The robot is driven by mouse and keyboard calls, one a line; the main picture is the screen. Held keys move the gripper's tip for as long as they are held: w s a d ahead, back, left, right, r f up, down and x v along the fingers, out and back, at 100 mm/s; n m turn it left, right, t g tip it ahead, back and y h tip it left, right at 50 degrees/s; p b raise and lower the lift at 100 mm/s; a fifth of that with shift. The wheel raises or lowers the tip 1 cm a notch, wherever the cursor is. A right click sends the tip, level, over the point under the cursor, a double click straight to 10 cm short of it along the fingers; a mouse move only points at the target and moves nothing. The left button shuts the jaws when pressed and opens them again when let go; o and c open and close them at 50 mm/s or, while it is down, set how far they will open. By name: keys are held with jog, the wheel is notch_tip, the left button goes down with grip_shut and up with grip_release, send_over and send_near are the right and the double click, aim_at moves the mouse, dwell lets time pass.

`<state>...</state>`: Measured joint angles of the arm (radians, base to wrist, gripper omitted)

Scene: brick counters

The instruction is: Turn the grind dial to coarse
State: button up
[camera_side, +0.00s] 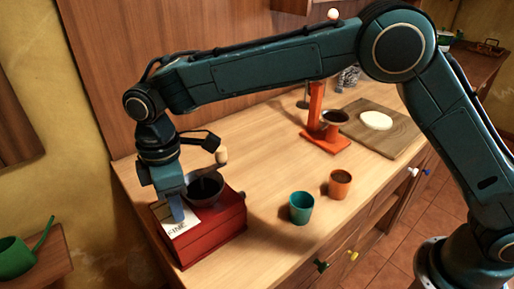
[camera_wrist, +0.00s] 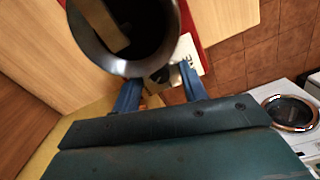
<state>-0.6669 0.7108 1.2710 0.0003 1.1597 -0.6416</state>
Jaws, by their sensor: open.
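The red grinder (camera_side: 220,222) stands at the counter's left end, with a dark hopper bowl (camera_side: 208,187) on top and a wooden crank knob (camera_side: 221,155). A white label (camera_side: 181,229) on its top reads FINE. My gripper (camera_side: 177,212) points down over this label, beside the bowl. In the wrist view the two blue fingers of my gripper (camera_wrist: 159,88) are apart, with the grinder's bowl (camera_wrist: 101,54) close in front of them. Part of the white label (camera_wrist: 189,50) with dark marks shows between and beyond the fingers. I cannot make out the dial or its setting; my fingers and the bowl cover that area.
A teal cup (camera_side: 302,209) and an orange cup (camera_side: 340,184) stand right of the grinder. An orange stand (camera_side: 317,128) with a dark bowl and a wooden board (camera_side: 398,139) with a pale round item are farther back. The counter between grinder and cups is clear.

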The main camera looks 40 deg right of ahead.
jog(key=shift+r, duration=0.1)
notch_tip(320, 180, up, 14)
jog(key=shift+f, duration=0.2)
dwell(0.6)
jog(key=s+d+r+m+t, duration=0.1)
jog(key=s+d+r+m, duration=0.2)
jog(key=d, duration=0.5)
jog(key=s+d+r+m+t+y, duration=0.1)
jog(key=s+d+r+m, duration=0.15)
jog(key=d, duration=0.45)
jog(key=s+d+r+m+t, duration=0.1)
jog(key=s+d+r+m, duration=0.15)
jog(key=d, duration=0.55)
jog(key=s+d+f+m+t, duration=0.1)
jog(key=s+d+f+m, duration=0.1)
jog(key=s, duration=0.4)
jog(key=s+d+f+m, duration=0.2)
jog(key=s+d+f, duration=0.2)
jog(key=s+d, duration=0.1)
jog(key=s+d+f+m+t+h, duration=0.1)
jog(key=s+d+f+m, duration=0.2)
jog(key=s, duration=0.4)
jog(key=shift+d+f+t, duration=0.2)
jog(key=shift+d+t, duration=0.1)
jog(key=shift+d, duration=0.5)
